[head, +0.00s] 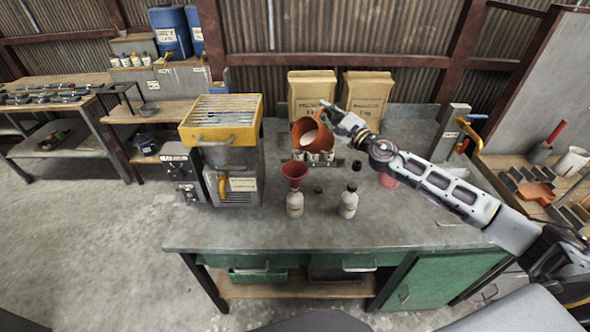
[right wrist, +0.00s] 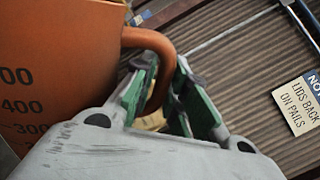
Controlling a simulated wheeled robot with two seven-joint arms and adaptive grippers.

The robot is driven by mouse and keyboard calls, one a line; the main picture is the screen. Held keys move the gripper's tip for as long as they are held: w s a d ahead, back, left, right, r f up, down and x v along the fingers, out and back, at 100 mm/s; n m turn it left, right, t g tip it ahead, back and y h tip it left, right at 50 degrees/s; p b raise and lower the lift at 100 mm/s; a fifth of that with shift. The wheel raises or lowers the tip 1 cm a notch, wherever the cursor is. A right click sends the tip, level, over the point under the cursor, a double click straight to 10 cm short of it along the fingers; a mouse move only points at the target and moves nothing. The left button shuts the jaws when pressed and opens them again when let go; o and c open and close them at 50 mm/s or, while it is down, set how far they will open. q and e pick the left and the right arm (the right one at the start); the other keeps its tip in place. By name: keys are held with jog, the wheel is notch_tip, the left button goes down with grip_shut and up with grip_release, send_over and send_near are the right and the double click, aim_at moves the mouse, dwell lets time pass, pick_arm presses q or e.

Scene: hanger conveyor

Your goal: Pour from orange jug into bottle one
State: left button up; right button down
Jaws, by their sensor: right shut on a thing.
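The orange jug (head: 299,130) is in my right gripper (head: 332,112), which is shut on its handle. The jug is tilted, with pale contents showing at its mouth, and it is held up behind the funnel. Its orange side with dark volume numbers (right wrist: 50,70) and its handle between the green-padded fingers show in the right wrist view. A white bottle (head: 295,207) stands on the bench with a red funnel (head: 294,172) in its neck. A second white bottle (head: 348,204) with a dark top stands to its right. I cannot read which is bottle one. My left gripper is out of view.
The bench (head: 260,228) is clear in front of the bottles. A yellow-topped machine (head: 222,120) stands at left. Small metal containers (head: 314,158) are below the jug, and two paper sacks (head: 310,90) stand behind. A black cap (head: 318,190) lies between the bottles.

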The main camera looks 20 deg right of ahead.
aim_at(317, 114)
jog(key=shift+s+a+r+n+y+b, duration=0.2)
jog(key=shift+s+a+n+y+b, duration=0.15)
jog(key=shift+n, duration=0.5)
jog(key=shift+s+a+r+n+y+b, duration=0.2)
jog(key=shift+a+n, duration=0.25)
jog(key=shift+n, duration=0.4)
dwell(1.6)
jog(key=shift+s+a+f+n+y, duration=0.15)
jog(key=shift+a+n, duration=0.2)
jog(key=shift+n, duration=0.25)
jog(key=shift+s+a+f+n+y, duration=0.1)
jog(key=shift+s+a+n, duration=0.1)
jog(key=shift+a+n, duration=0.3)
jog(key=shift+s+a+f+n+y, duration=0.15)
jog(key=shift+a+n, duration=0.1)
jog(key=shift+n, duration=0.45)
dwell(2.9)
